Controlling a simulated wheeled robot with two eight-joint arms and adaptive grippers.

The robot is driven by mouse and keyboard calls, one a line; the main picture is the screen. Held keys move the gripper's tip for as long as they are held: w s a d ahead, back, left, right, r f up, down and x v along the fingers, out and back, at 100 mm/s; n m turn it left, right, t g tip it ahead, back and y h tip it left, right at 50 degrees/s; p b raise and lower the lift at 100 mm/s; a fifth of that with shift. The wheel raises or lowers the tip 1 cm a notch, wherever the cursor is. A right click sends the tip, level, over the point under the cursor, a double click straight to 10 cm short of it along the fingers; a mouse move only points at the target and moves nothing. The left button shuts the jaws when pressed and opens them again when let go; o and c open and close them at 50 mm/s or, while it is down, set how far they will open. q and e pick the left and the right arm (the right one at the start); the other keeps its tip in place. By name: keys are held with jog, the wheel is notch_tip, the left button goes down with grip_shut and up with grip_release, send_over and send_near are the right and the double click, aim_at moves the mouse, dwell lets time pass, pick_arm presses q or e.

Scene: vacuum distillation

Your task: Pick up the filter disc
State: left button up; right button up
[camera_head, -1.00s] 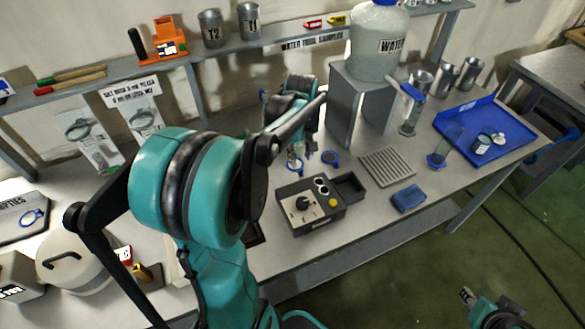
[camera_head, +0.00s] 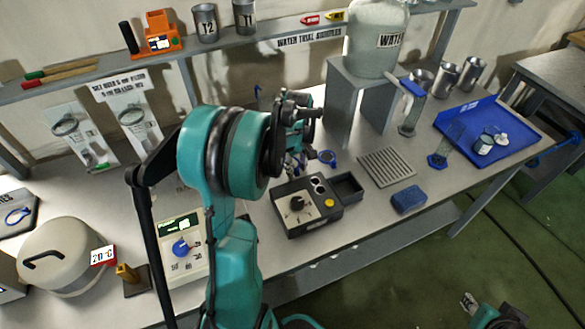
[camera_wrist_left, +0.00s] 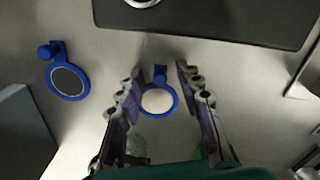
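Two small blue-rimmed rings with tabs lie on the bench; which one is the filter disc is not certain. One, with a pale centre (camera_wrist_left: 158,101), lies between my left fingers in the left wrist view, apart from both. The other, with a dark grey mesh centre (camera_wrist_left: 68,81), lies outside the fingers to the left; it also shows in the head view (camera_head: 327,157). My left gripper (camera_wrist_left: 160,77) is open and empty, pointing down over the bench; its tips are mostly hidden in the head view. My right gripper (camera_head: 467,300) is partly visible at lower right, its opening unclear.
A black control box (camera_head: 301,204) stands close in front of the rings. A grey stand (camera_head: 345,105) with a water tank (camera_head: 377,42) is behind. A ribbed plate (camera_head: 387,167), blue sponge (camera_head: 408,199) and blue tray (camera_head: 487,140) lie to the right.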

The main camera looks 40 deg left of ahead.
pick_arm(q)
jog(key=shift+r, duration=0.1)
grip_shut()
